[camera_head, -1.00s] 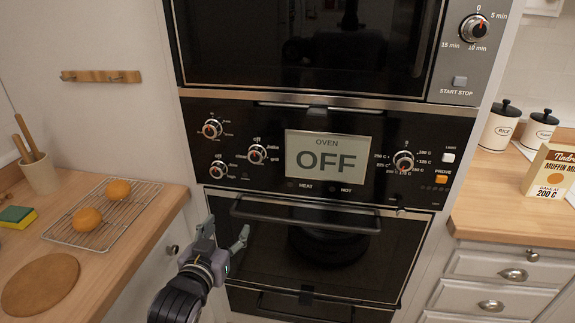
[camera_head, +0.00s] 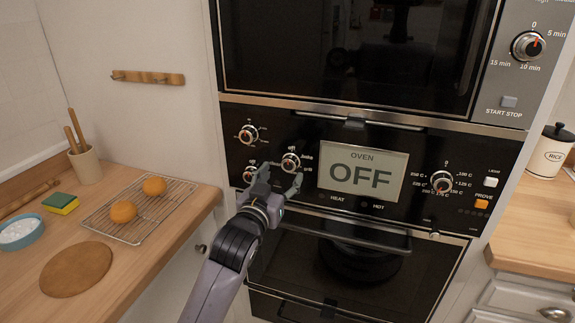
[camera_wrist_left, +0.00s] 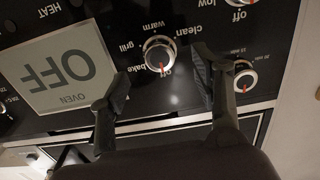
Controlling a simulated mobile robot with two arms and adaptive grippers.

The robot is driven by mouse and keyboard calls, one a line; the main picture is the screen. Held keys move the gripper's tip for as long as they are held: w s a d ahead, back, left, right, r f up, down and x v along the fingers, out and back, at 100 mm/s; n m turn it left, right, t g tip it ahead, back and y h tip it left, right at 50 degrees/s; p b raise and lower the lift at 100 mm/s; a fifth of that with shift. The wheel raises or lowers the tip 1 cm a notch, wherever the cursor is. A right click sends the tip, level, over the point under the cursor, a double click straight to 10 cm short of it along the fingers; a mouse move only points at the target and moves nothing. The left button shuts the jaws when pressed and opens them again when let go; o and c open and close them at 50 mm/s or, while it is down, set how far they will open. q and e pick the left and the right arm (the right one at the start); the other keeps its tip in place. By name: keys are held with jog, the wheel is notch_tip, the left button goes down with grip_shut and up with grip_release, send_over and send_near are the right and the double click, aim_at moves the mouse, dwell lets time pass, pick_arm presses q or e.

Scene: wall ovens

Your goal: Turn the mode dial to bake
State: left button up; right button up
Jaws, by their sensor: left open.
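The mode dial (camera_head: 290,162) is a round silver knob on the black oven panel, left of the display (camera_head: 361,175), which reads OFF. In the left wrist view the dial (camera_wrist_left: 158,53) shows labels off, bake, grill, warm and clean around it, and its red mark is at off. My left gripper (camera_head: 280,180) is open and empty, just below the dial. In the wrist view its two fingers (camera_wrist_left: 159,70) stand apart on either side of the dial; I cannot tell whether they touch it. My right gripper is not in view.
Two other dials sit close by, one upper left (camera_head: 248,134) and one lower left (camera_head: 249,173) near the gripper. A temperature dial (camera_head: 441,181) is right of the display. The oven door handle (camera_head: 340,233) runs below. A counter with a cooling rack (camera_head: 150,222) is at left.

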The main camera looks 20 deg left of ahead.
aim_at(288, 166)
pick_arm(q)
jog(key=shift+w+d, duration=0.1)
jog(key=shift+w, duration=2.5)
jog(key=shift+c, duration=0.3)
jog(key=c, duration=1.1)
jog(key=shift+p, duration=0.3)
